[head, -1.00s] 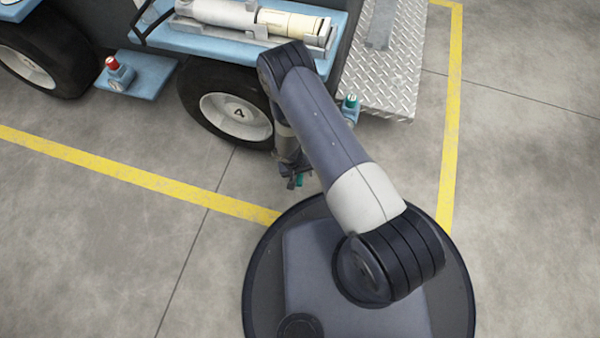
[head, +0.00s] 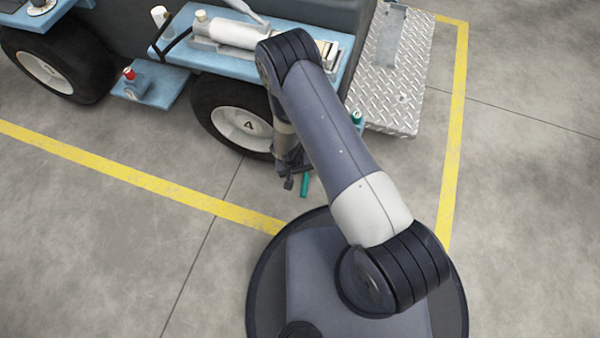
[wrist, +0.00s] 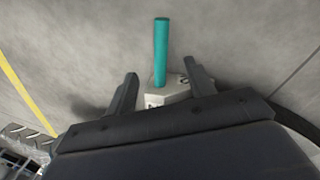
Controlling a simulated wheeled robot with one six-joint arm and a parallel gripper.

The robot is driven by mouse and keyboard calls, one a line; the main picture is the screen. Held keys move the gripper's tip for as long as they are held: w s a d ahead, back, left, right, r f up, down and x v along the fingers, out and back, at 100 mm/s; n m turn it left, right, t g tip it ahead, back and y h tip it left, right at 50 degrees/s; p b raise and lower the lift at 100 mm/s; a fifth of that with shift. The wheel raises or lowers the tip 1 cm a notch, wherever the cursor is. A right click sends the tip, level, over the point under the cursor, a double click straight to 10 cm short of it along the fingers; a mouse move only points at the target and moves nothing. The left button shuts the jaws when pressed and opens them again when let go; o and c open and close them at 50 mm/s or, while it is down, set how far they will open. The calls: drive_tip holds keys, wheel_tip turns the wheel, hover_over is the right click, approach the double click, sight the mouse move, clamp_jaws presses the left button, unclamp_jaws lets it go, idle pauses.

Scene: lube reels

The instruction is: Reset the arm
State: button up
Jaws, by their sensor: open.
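My arm reaches up from my round base in the head view and folds down beside the vehicle's wheel. My gripper (head: 292,183) hangs low there, partly hidden by the arm. In the wrist view, its two dark fingers (wrist: 160,70) are spread apart. A teal rod (wrist: 161,50) with a pale grey, marked block (wrist: 168,95) at its near end shows between and beyond the fingers. I cannot tell whether a finger touches it. The teal rod (head: 305,185) also shows beside the gripper in the head view.
The blue vehicle with a numbered wheel (head: 240,128) stands close behind the gripper. Its shelf holds a white cylinder (head: 232,33). A red-capped fitting (head: 129,74), a green-capped fitting (head: 356,117) and a metal step plate (head: 400,75) stick out. Concrete floor at left and right is clear.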

sight(307, 185)
drive_tip(key=shift+f, duration=0.1)
drive_tip(key=f+b, duration=0.1)
drive_tip(key=f, duration=0.2)
drive_tip(key=d+f+b, duration=0.1)
drive_tip(key=f+b, duration=0.1)
drive_tip(key=f, duration=0.2)
drive_tip(key=d+f+b, duration=0.1)
drive_tip(key=f, duration=0.2)
drive_tip(key=shift+w+d+f+b, duration=0.1)
drive_tip(key=shift+d+f+b, duration=0.05)
drive_tip(key=shift+f+b, duration=0.25)
drive_tip(key=shift+d+r, duration=0.15)
drive_tip(key=shift+r, duration=0.05)
